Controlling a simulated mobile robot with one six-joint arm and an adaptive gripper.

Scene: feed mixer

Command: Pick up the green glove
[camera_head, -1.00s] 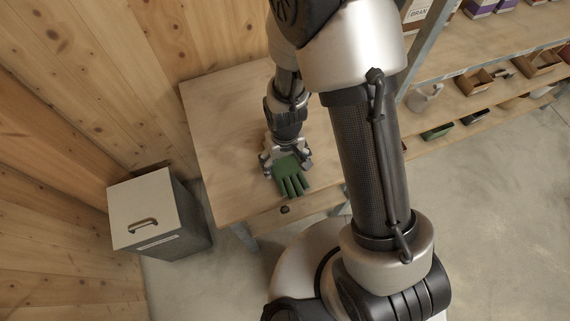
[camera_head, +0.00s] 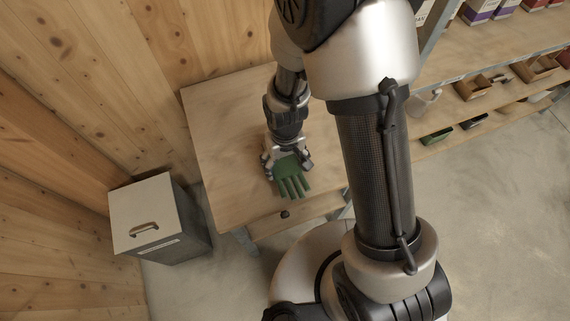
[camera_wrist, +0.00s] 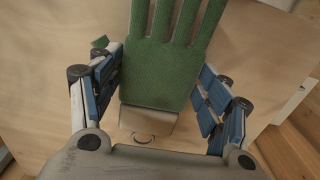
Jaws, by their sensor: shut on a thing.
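The green glove (camera_head: 291,177) is at my gripper (camera_head: 287,163) over the wooden table, its fingers pointing toward the table's front edge. In the wrist view the green glove (camera_wrist: 165,60) lies between the two blue-padded fingers of my gripper (camera_wrist: 160,90), which are shut on it. Its fingertips run out of the top of that view. Whether the glove still touches the table top is hard to tell.
The wooden table (camera_head: 225,130) has a drawer with a dark knob (camera_head: 285,214) at its front. A grey lidded bin (camera_head: 148,215) stands to the left. Shelves with boxes and small bins (camera_head: 480,85) stand at the right. Wooden walls close the left and back.

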